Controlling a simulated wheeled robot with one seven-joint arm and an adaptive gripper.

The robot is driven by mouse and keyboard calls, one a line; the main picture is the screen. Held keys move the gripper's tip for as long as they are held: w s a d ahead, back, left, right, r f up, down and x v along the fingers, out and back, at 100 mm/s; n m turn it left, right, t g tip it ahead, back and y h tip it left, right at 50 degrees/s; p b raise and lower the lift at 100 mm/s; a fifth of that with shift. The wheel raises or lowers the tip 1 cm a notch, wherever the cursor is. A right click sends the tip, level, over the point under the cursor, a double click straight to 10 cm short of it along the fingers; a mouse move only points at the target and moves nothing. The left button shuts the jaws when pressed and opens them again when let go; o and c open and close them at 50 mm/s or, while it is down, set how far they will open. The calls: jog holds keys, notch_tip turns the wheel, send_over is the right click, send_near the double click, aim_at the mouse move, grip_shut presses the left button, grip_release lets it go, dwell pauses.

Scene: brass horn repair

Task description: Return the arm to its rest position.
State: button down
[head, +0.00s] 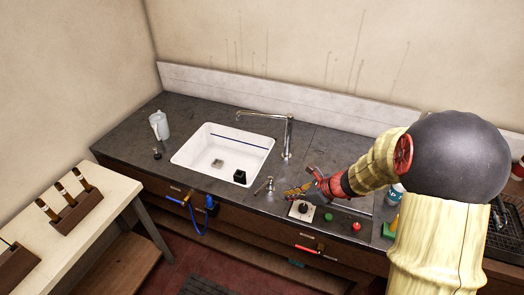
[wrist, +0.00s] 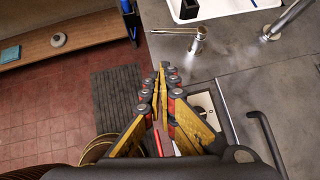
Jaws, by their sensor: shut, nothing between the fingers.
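My gripper (head: 288,194) is at the end of my arm, which reaches in from the right over the front edge of the dark counter (head: 130,140). In the wrist view the yellow fingers of my gripper (wrist: 163,70) meet at their tips. It is shut with nothing held. It hangs above a white plate with a black knob (head: 301,209), which is partly hidden behind the fingers in the wrist view. The arm is bent and stretched forward, away from my body.
A white sink (head: 185,155) with a tall tap (head: 289,135) lies left of the gripper. A small metal fitting (head: 266,185) stands close by. Green (head: 328,216) and red (head: 356,226) knobs are to the right. A pale bench (head: 112,192) with tool racks is at far left.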

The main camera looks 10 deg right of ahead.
jog(key=s+a+r+n+g+h+b, duration=0.1)
jog(key=s+a+r+n+g, duration=0.1)
jog(key=s+n, duration=0.6)
jog(key=s+a+r+n+g+b, duration=0.1)
jog(key=s+a+r+n+g, duration=0.15)
jog(key=s+n, duration=0.55)
jog(key=s+r+n+t+h+b, duration=0.3)
jog(key=s+r+n, duration=0.5)
jog(key=r+n, duration=0.3)
jog(key=shift+s+a+n+t+h+b, duration=0.35)
jog(key=shift+a+h+b, duration=0.1)
jog(key=shift+h+b, duration=0.5)
jog(key=shift+d, duration=0.1)
